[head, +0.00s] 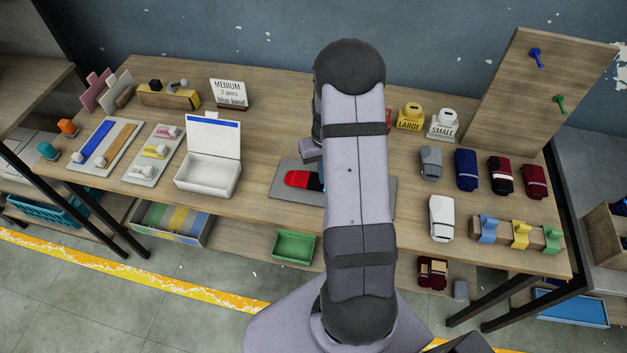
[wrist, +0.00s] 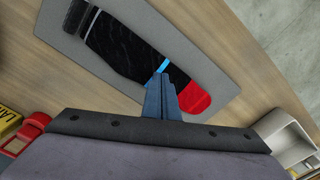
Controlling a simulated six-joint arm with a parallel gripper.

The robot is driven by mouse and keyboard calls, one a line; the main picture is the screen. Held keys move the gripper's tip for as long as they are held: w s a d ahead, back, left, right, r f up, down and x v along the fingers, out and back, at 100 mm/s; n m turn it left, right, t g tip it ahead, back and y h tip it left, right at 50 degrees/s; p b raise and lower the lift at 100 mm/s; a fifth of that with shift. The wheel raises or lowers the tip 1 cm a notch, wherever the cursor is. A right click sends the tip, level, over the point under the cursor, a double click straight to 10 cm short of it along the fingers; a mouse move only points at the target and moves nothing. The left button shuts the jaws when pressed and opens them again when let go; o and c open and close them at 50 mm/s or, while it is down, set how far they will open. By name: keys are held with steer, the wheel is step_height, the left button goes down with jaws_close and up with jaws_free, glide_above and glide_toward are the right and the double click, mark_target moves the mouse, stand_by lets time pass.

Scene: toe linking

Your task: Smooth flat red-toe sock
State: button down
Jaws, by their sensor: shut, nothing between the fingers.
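The sock lies on a grey board (head: 283,193) at the middle of the table. In the head view its red toe (head: 300,179) shows to the left of my arm, which hides most of the rest. In the wrist view the sock (wrist: 125,47) is black, with a red toe, a thin blue line next to the toe section and a pale band near the far end. The grey board (wrist: 205,60) surrounds it there. My gripper (wrist: 161,80) is shut and empty, its blue fingertips over the sock near the blue line. I cannot tell whether they touch it.
An open white box (head: 208,176) stands left of the board, behind a green bin (head: 294,246) below the table edge. Rolled socks (head: 466,169) and coloured clips (head: 520,233) are at right. LARGE (head: 410,118) and SMALL (head: 443,124) stands are behind.

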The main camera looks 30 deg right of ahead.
steer(key=shift+s+d, duration=0.15)
steer(key=shift+s, duration=0.05)
steer(key=shift+r, duration=0.1)
step_height(320, 180, up, 6)
steer(key=p, duration=0.5)
stand_by(0.3)
stand_by(0.4)
